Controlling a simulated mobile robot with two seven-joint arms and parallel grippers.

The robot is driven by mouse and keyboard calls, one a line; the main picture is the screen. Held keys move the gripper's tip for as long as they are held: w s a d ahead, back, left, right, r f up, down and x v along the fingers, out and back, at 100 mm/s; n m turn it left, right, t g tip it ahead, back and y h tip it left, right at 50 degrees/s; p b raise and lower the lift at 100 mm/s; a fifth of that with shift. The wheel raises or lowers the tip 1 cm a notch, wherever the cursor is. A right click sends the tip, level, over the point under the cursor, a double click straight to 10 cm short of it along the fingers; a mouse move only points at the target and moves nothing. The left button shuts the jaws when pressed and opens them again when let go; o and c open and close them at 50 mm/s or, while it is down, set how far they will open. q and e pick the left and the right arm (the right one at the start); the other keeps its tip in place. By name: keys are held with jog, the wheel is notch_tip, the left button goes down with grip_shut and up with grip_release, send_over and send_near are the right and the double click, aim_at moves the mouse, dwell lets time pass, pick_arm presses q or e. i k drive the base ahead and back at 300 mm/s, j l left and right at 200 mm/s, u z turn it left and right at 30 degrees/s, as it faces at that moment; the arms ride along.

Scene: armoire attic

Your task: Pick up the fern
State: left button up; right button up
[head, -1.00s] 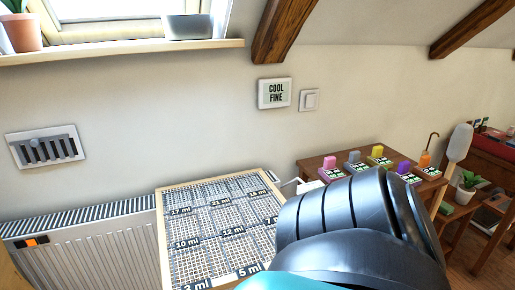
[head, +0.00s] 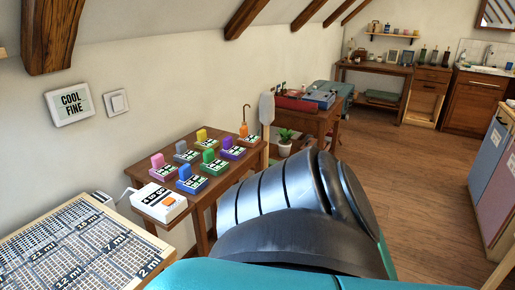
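A small green plant in a white pot (head: 284,149) shows in the head view near the middle, beside a wooden table or bench past the small table. It is too small to tell whether it is a fern. My black and teal arm fills the lower middle and hides what is below the pot. Neither of my grippers shows.
A small wooden table (head: 208,203) holds several colored blocks on labeled bases and a white box (head: 159,202). A gridded board (head: 75,245) is at lower left. Wooden floor (head: 425,180) is open at right, before a cabinet (head: 485,160).

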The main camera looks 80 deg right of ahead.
aim_at(285, 145)
jog(key=z, duration=2.8)
jog(key=i+u, duration=0.1)
jog(key=u, duration=0.35)
jog(key=l+u, duration=0.15)
jog(key=u, duration=0.3)
jog(key=i+l+u, duration=0.1)
jog(key=u, duration=0.35)
jog(key=i+l+u, duration=0.1)
jog(key=l+u, duration=0.2)
jog(key=l, duration=0.15)
jog(key=l+u, duration=0.3)
jog(key=l, duration=0.15)
jog(key=l+u, duration=0.35)
jog(key=l, duration=0.55)
jog(key=l+u, duration=0.1)
jog(key=l, duration=0.5)
jog(key=k+l+u, duration=0.1)
jog(key=l, duration=0.55)
jog(key=k+l+u, duration=0.1)
jog(key=l, duration=0.5)
